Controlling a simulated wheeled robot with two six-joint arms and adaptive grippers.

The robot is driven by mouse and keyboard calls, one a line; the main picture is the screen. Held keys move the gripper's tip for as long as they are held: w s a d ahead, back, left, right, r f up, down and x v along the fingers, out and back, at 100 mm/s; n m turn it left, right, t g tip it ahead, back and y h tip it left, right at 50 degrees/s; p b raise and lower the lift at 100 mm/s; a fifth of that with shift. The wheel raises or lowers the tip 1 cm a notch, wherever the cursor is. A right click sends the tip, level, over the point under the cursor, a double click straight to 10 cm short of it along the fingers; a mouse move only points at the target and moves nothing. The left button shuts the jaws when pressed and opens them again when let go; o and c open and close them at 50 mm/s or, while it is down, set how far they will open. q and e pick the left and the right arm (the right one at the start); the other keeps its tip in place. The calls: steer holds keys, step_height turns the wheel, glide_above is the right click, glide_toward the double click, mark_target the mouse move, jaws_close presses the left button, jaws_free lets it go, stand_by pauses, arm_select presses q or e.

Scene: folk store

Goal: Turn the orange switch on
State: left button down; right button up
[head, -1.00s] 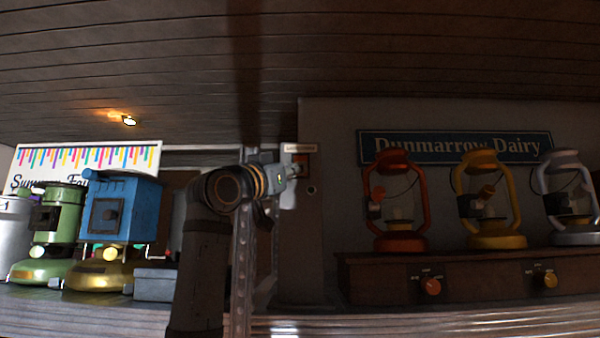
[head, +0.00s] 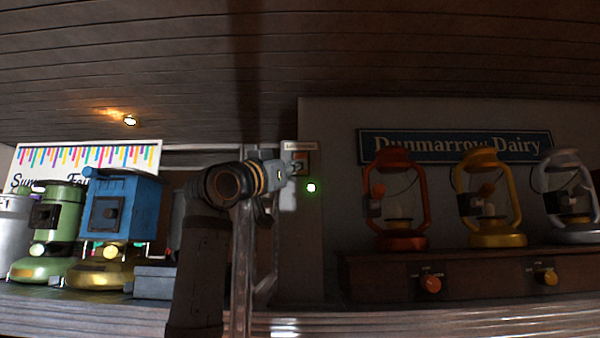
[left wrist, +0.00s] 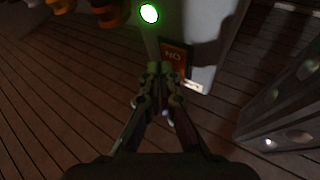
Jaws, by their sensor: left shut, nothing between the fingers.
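The orange switch (head: 302,156) is on a pale plate on the post, mostly hidden behind my left gripper in the head view. In the left wrist view its orange face (left wrist: 175,58) shows the letters "ON". A round indicator light (head: 311,188) beside the plate glows green; it also shows in the left wrist view (left wrist: 149,13). My left gripper (head: 295,168) is shut and empty, with its fingertips (left wrist: 160,70) right at the switch's lower edge; I cannot tell whether they touch it. My right gripper is out of view.
Orange (head: 400,242), yellow (head: 495,240) and grey lanterns stand on a wooden base with an orange knob (head: 430,284) and a yellow knob (head: 545,278). A blue box-like device (head: 125,207) and a green device (head: 62,215) stand at left. A metal upright (head: 242,265) is close to my arm.

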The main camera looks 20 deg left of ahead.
arm_select(q)
steer(key=shift+s+d, duration=0.1)
steer(key=shift+s, duration=0.2)
steer(key=s, duration=0.1)
steer(key=s+d+b, duration=0.1)
steer(key=s, duration=0.1)
steer(key=s+b, duration=0.1)
steer(key=shift+s+d+r, duration=0.2)
steer(key=shift+s+r, duration=0.15)
stand_by(0.5)
